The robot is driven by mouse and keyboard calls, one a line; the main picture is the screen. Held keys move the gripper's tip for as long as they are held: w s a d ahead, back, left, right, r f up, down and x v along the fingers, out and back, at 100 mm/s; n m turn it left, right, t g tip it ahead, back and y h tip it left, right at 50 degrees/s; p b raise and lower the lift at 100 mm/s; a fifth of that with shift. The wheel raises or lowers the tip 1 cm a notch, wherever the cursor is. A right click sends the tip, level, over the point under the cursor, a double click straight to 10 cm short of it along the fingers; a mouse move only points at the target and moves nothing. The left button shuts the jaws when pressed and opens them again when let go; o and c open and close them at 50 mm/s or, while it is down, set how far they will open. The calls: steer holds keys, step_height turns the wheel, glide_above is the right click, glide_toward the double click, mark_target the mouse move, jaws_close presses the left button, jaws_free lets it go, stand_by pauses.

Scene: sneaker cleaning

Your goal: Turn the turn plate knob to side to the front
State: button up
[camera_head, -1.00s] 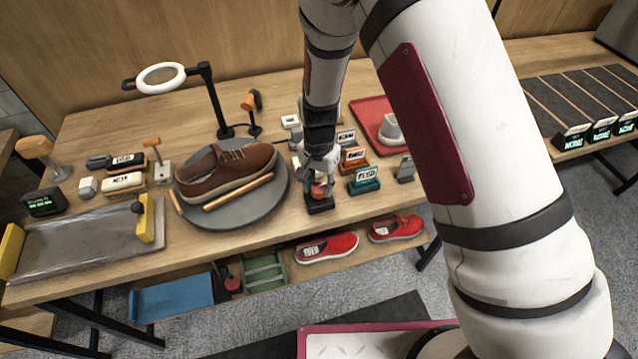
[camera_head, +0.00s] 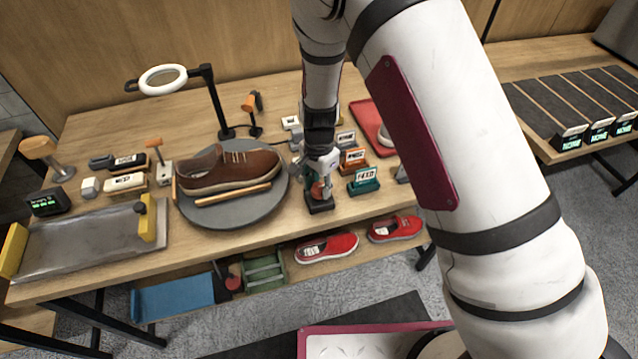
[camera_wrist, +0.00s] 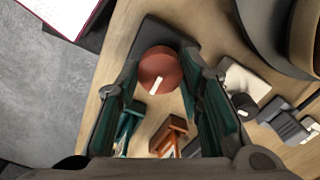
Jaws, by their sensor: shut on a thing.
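The red round turn plate knob (camera_wrist: 160,68) with a white mark sits on a dark base (camera_head: 321,206) at the table's front edge. In the wrist view the white mark points down and slightly left. My gripper (camera_wrist: 162,60) is shut on the knob, one finger on each side; it also shows in the head view (camera_head: 318,185), partly hiding the knob. The round grey turn plate (camera_head: 240,213) is left of the knob. It carries a brown shoe (camera_head: 225,172), lying side-on to the front, and a wooden bar (camera_head: 232,194) in front of the shoe.
Several labelled blocks, including a green one (camera_head: 364,181) and an orange one (camera_head: 353,160), stand close right of my gripper. A ring lamp (camera_head: 163,79) rises behind the plate. Red shoes (camera_head: 327,247) lie on the shelf below. A metal tray (camera_head: 85,243) is at left.

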steer(key=o, duration=1.2)
steer(key=shift+c, duration=0.2)
steer(key=shift+r, duration=0.1)
step_height(320, 180, up, 12)
step_height(320, 180, up, 10)
steer(key=n+t+y, duration=0.1)
steer(key=n, duration=0.1)
glide_above(319, 187)
steer(key=s+d, duration=0.2)
steer(key=d, duration=0.2)
steer(key=s+d+r+n+t, duration=0.1)
steer(key=s+d+r+n, duration=0.2)
steer(key=s+d+r, duration=0.45)
steer(key=s+d+r+n+t, duration=0.1)
steer(key=s+d+r+n, duration=0.1)
steer(key=s, duration=0.4)
steer(key=s+d+r+n+t+h, duration=0.1)
steer(key=s+d+r+n+t, duration=0.1)
steer(key=s+d+r, duration=0.2)
steer(key=s+r, duration=0.2)
steer(key=s, duration=0.1)
steer(key=shift+d+t, duration=0.3)
